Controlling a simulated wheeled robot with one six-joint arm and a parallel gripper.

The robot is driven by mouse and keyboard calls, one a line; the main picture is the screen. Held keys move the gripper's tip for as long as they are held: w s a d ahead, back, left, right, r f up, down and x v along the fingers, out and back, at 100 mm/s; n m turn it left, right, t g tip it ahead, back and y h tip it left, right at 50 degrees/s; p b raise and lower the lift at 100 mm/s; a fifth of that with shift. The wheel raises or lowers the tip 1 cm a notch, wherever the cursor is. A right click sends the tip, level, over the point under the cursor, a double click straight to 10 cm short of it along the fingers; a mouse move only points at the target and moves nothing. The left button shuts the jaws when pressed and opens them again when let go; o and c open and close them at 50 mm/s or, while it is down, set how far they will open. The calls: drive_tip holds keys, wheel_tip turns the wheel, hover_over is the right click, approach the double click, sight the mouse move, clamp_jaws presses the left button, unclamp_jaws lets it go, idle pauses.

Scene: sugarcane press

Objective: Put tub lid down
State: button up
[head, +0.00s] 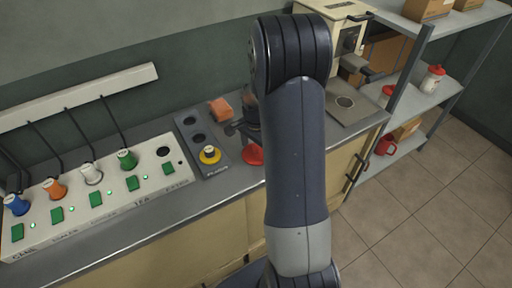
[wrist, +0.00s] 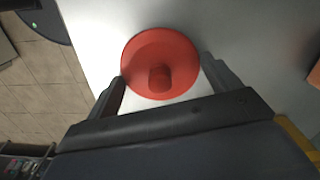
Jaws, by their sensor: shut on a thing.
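The tub lid (wrist: 150,44) is a round red disc with a knob in its middle, facing my wrist camera. My gripper (wrist: 163,72) has one finger on each side of the lid and is shut on it. In the head view the red lid (head: 252,155) shows beside my arm, over the front part of the grey counter (head: 228,187). My arm hides part of it there. I cannot tell whether the lid touches the counter or hangs just above it.
An orange block (head: 220,109) and a dark panel with a yellow knob (head: 209,155) are left of the lid. A control box (head: 100,190) with coloured plugs fills the left counter. A cream machine (head: 338,14) stands behind my arm. Shelves (head: 425,100) hold red-topped containers at right.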

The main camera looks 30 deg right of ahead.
sight(256, 147)
drive_tip(key=o, duration=0.8)
drive_tip(key=shift+f, duration=0.1)
drive_tip(key=shift+o, duration=0.2)
wheel_tip(256, 147, up, 12)
drive_tip(key=shift+r, duration=0.2)
wheel_tip(256, 147, down, 12)
drive_tip(key=shift+w+r, duration=0.1)
drive_tip(key=shift+r, duration=1.6)
